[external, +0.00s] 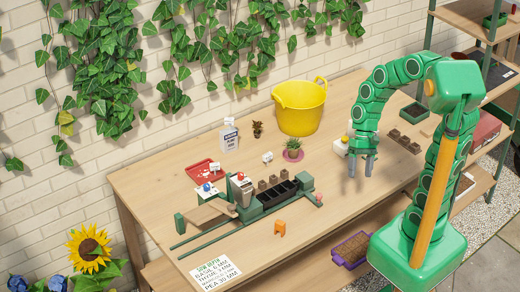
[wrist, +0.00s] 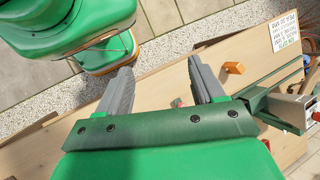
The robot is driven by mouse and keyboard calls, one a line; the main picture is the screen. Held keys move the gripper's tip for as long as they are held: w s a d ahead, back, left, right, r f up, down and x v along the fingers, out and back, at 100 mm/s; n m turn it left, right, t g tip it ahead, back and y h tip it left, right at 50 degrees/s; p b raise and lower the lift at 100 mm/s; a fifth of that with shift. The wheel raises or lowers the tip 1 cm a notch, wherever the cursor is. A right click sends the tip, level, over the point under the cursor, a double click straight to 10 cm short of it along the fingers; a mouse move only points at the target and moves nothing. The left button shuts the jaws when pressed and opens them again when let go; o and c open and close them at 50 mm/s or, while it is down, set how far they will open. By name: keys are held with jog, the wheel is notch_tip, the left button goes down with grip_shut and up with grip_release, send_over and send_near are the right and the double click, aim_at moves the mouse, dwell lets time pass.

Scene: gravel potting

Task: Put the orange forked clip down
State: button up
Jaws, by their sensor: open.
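The orange forked clip (external: 280,228) lies on the wooden table (external: 330,205), in front of the green rail fixture (external: 262,208) and apart from it. In the wrist view the clip (wrist: 234,68) rests on the table to the right of my fingers. My gripper (external: 362,172) is open and empty, raised above the table to the right of the clip. Its two grey fingers also show spread apart in the wrist view (wrist: 160,72). Nothing is between them.
A red tray (external: 204,173) is at the left. A printed card (external: 215,271) lies near the front edge. Table around the clip is clear.

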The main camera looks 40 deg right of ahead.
jog(key=s+d+r+n+t+h, duration=0.1)
jog(key=s+d+r+h, duration=0.1)
jog(key=d, duration=0.4)
jog(key=s+d+r+n+t+h, duration=0.1)
jog(key=s+d+r+h, duration=0.1)
jog(key=s+d, duration=0.3)
jog(key=shift+s+d+r+t, duration=0.25)
jog(key=shift+d+t, duration=0.05)
jog(key=shift+d, duration=0.65)
